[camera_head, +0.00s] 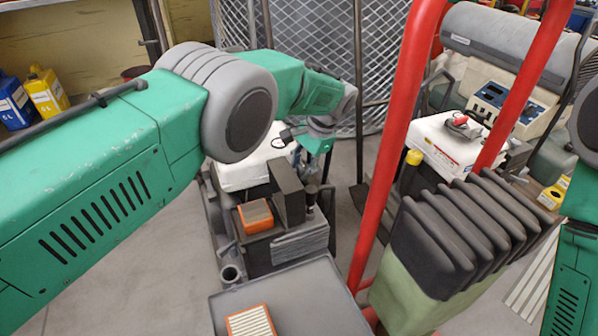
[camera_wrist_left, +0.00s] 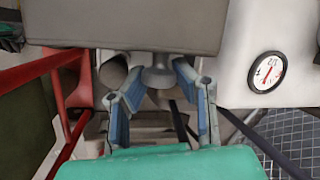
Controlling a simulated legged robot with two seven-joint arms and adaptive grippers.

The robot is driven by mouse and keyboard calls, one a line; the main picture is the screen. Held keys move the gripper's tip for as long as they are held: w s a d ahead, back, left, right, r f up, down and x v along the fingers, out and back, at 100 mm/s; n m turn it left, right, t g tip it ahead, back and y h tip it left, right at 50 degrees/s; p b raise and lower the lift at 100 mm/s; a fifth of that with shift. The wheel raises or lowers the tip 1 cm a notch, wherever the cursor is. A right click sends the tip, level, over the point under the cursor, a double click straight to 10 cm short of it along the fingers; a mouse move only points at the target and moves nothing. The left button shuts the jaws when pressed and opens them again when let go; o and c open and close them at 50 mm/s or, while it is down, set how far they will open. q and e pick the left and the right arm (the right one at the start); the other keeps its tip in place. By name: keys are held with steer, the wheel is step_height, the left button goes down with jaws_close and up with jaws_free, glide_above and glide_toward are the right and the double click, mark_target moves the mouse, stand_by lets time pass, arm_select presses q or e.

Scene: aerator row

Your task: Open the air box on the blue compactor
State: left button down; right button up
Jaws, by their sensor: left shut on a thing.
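A dark grey air box (camera_head: 285,247) sits on the machine in the middle of the head view. Its slab-like lid (camera_head: 288,192) stands upright, and an orange-framed filter (camera_head: 256,216) shows beside it in the box. My left gripper (camera_head: 312,160) is behind the lid, its fingers partly hidden. In the left wrist view my left gripper (camera_wrist_left: 158,74) has its blue-grey fingers closed around a grey knob (camera_wrist_left: 159,80) under a broad grey slab. No blue body of the compactor is clear to me. My right gripper is out of view.
A grey tray (camera_head: 305,295) with another orange-framed filter (camera_head: 251,322) is in front. Red frame bars (camera_head: 398,120) and a black ribbed bellows (camera_head: 470,235) stand to the right. A wire mesh screen (camera_head: 320,40) is behind. A dial gauge (camera_wrist_left: 268,72) shows in the wrist view.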

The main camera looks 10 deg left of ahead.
arm_select(q)
steer(key=shift+w+d+r, duration=0.2)
steer(key=shift+d+r, duration=0.15)
steer(key=c, duration=1.2)
jaws_free()
steer(key=shift+s+f, duration=0.1)
steer(key=shift+s, duration=0.05)
steer(key=shift+r, duration=0.4)
steer(key=shift+d+v, duration=0.15)
steer(key=shift+v, duration=2.65)
steer(key=shift+d+v, duration=0.15)
steer(key=shift+v, duration=2.65)
steer(key=shift+a+f, duration=0.1)
